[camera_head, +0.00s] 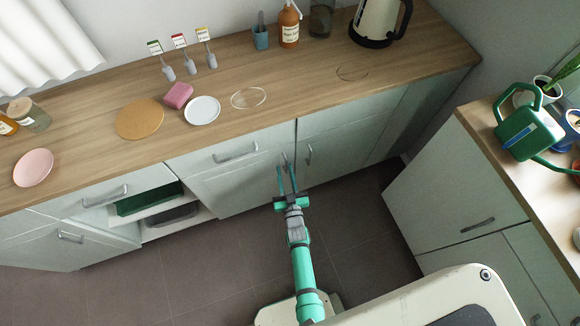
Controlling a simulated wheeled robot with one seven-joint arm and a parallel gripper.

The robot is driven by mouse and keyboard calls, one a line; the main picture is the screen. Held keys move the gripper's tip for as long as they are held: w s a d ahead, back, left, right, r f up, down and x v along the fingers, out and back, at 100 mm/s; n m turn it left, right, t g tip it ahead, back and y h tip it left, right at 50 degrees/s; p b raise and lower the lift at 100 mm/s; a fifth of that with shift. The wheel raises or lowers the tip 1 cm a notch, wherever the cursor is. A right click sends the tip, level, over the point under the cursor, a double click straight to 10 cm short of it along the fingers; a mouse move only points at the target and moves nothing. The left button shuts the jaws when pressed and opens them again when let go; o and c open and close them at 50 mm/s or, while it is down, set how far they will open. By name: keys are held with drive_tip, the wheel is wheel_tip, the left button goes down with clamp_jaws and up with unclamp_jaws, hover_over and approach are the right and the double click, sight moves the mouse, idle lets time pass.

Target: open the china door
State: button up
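Several pale cabinet doors stand under the long counter, and no marking I can read shows which is the china door. One closed door (237,187) has a grey upright handle (285,159) near its right edge. The closed door to its right (336,150) has an upright handle (308,154) near its left edge. My gripper (285,171) is in front of the left one of these doors, its two teal fingers apart. The fingertips are at that door's handle in the picture; I cannot tell whether they touch it.
A wooden counter (225,88) carries plates, a pink sponge, bottles and a kettle (377,20). An open compartment (165,210) with trays is left of the doors. A second cabinet (452,203) with a watering can (527,128) stands at right. The floor (205,262) is clear.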

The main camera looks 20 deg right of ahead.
drive_tip(key=shift+w+d, duration=0.5)
drive_tip(key=shift+w, duration=0.3)
drive_tip(key=shift+w+d+h, duration=0.15)
drive_tip(key=shift+d+h, duration=0.1)
drive_tip(key=shift+h, duration=0.05)
clamp_jaws()
idle(0.6)
